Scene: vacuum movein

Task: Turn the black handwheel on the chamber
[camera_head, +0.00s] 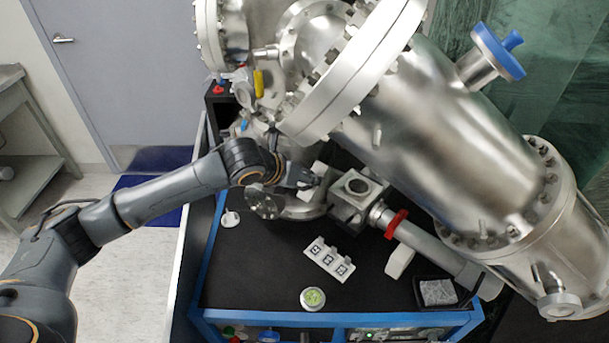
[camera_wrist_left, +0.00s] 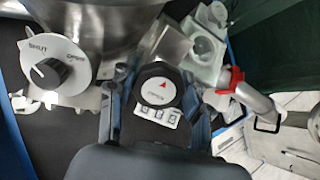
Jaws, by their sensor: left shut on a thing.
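The black handwheel (camera_wrist_left: 140,82) has a many-sided black rim and a pale round face with a red triangle and small lettering. It sits in the middle of the left wrist view, between the two fingers of my left gripper (camera_wrist_left: 155,100), which is shut on it. In the head view my left gripper (camera_head: 300,180) reaches in from the left to the chamber's lower fittings, and the handwheel is hidden there by the gripper. The steel chamber (camera_head: 440,125) fills the upper right. My right gripper is in neither view.
A white dial with a black knob (camera_wrist_left: 50,70) is left of the handwheel in the wrist view. A steel block (camera_head: 357,190) and a red-ringed pipe (camera_head: 396,223) stand to the right. A white marker block (camera_head: 328,260) lies on the black cart top (camera_head: 265,260), whose front is partly clear.

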